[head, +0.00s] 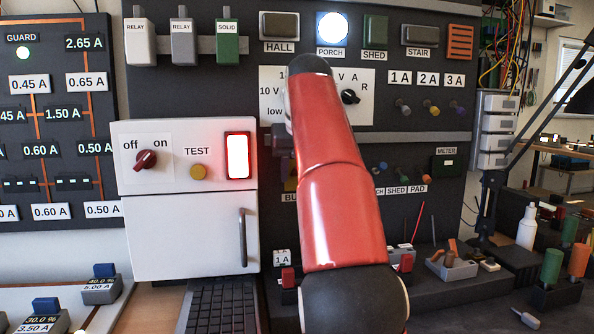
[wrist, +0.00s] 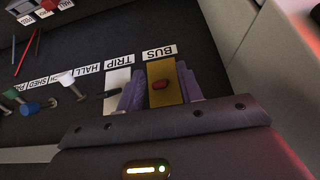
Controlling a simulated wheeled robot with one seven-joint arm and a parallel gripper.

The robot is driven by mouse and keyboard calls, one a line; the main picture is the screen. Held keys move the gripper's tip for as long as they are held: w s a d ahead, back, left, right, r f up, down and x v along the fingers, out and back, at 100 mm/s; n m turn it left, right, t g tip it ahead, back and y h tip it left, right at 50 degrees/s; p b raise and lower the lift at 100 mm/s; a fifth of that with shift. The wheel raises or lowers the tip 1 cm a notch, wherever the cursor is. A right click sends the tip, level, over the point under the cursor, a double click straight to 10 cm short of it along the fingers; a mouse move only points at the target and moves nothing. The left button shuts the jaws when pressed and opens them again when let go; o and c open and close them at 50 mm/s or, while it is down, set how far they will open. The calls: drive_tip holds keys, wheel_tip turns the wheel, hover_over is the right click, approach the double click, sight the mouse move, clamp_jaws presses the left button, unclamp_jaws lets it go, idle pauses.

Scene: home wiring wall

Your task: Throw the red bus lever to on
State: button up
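A gap shows between the lever and each finger, so the gripper is open and holds nothing. Whether the fingertips touch the panel cannot be told.
Several coloured pegs (wrist: 30,108) follow along that row. In the head view a white cabinet (head: 185,240) with a red-lit rocker (head: 238,156) stands left of my arm.

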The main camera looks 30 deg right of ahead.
drive_tip(key=shift+r, duration=0.1)
drive_tip(key=shift+v, duration=0.85)
drive_tip(key=s+a+b, duration=0.3)
drive_tip(key=s+b, duration=0.1)
drive_tip(key=s, duration=0.8)
drive_tip(key=shift+a+r, duration=0.25)
drive_tip(key=shift+r, duration=0.2)
drive_tip(key=shift+s, duration=0.15)
